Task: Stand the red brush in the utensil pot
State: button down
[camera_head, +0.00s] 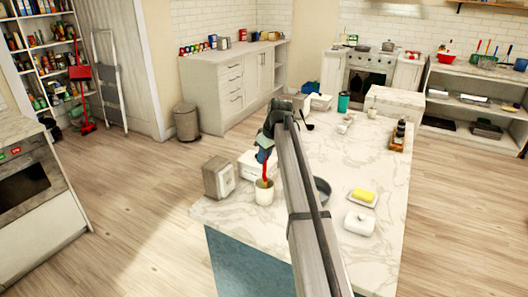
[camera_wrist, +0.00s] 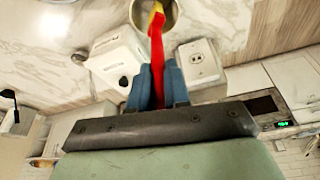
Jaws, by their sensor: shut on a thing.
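The red brush (camera_head: 266,172) hangs down from my gripper (camera_head: 265,153), which is shut on it. Its lower end, with a yellow tip, is at the mouth of the white utensil pot (camera_head: 264,196) on the marble counter. In the wrist view the blue fingers of my gripper (camera_wrist: 159,75) hold the red brush (camera_wrist: 160,50) between them. The brush's yellow end overlaps the opening of the pot (camera_wrist: 167,20). The brush looks close to upright. I cannot tell how deep its end is in the pot.
A grey-and-white boxy thing (camera_head: 218,178) stands left of the pot, and a white box (camera_head: 249,165) stands behind it. A dark round pan (camera_head: 322,190) is to the right, partly behind my arm. A yellow block on a dish (camera_head: 363,196) and a white lidded dish (camera_head: 360,223) are farther right.

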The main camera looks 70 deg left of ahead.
jog(key=shift+f, duration=1.5)
jog(key=c, duration=1)
grip_release()
jog(key=v, duration=1.3)
jog(key=shift+r, duration=0.4)
